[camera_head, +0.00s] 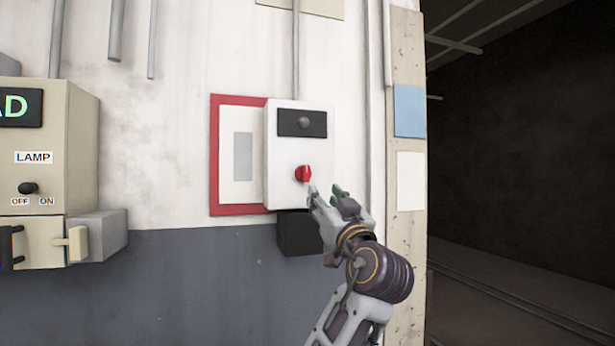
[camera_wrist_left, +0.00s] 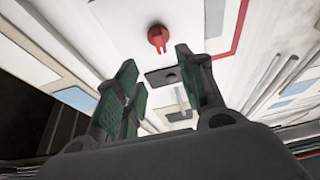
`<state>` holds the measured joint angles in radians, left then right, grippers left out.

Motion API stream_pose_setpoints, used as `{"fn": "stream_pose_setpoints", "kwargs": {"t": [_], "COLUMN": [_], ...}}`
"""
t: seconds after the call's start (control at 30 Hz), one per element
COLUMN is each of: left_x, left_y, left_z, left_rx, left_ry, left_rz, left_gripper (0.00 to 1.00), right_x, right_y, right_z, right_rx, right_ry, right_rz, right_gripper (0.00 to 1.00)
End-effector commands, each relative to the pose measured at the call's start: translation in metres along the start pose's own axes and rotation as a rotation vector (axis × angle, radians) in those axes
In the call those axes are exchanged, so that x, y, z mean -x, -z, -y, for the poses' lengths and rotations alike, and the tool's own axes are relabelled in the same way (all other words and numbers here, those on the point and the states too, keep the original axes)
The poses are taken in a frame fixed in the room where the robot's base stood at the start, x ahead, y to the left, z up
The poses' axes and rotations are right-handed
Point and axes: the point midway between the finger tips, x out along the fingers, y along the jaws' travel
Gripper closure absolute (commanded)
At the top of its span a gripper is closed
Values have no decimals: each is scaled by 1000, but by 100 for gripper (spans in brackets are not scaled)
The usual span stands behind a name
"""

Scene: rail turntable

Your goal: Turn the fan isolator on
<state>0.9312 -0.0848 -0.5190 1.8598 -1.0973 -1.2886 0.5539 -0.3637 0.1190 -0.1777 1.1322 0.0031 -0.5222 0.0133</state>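The fan isolator appears to be the white box (camera_head: 284,160) on the wall, with a red rotary knob (camera_head: 303,173) on its front. A dark plate (camera_head: 315,125) with a round grey lamp or button sits above the knob. My left gripper (camera_head: 325,190) is just below and to the right of the knob, open and apart from it. The left wrist view shows the red knob (camera_wrist_left: 159,36) beyond two separated green-padded fingers (camera_wrist_left: 162,85), with nothing between the pads. No on or off marking is readable on the white box. My right gripper is not in view.
A red-framed notice (camera_head: 226,150) is behind the box on its left. A dark box (camera_head: 297,235) is under it. A beige cabinet (camera_head: 70,150) with a LAMP switch (camera_head: 27,188) stands at left. Vertical pipes run up the wall. A dark opening (camera_head: 520,150) lies at right.

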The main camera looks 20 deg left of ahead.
Motion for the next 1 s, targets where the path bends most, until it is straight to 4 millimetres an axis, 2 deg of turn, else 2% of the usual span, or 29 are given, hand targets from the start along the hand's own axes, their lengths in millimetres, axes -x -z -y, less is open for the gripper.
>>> {"fn": "stream_pose_setpoints", "kwargs": {"t": [0.17, 0.37, 1.0], "left_x": [-3, -18, -100], "left_y": [0, 1, 0], "left_z": [0, 0, 1], "left_rx": [-1, -1, -3], "left_ry": [0, 1, 3], "left_rz": [0, -1, 0], "left_gripper": [61, 61, 61], "right_x": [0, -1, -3], "right_y": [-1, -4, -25], "right_z": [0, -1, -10], "right_rx": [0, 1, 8], "right_ry": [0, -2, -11], "right_rz": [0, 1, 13], "right_gripper": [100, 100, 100]}}
